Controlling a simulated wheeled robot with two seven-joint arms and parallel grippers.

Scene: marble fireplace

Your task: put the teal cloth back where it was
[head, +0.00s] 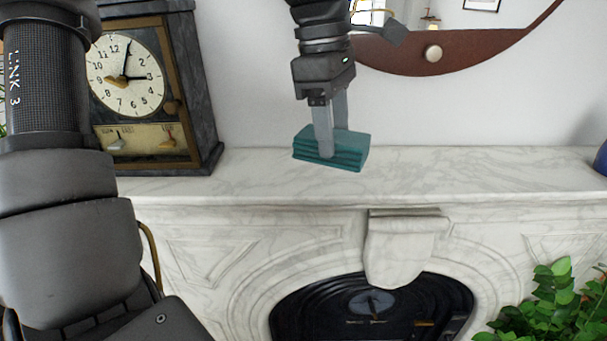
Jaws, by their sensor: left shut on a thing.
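The teal cloth (345,153) is a small folded stack with visible layers. My left gripper (333,145) points down from the top of the head view and is shut on the cloth, one finger in front and the other behind it. The cloth is over the marble mantel shelf (450,178), right of the clock. I cannot tell whether its underside touches the shelf. My right gripper is not in view.
A dark-cased clock (193,85) stands on the shelf at the left. A round wood-framed mirror (405,60) hangs behind. A blue object (602,158) is at the right edge. Green leaves (550,305) are at the lower right.

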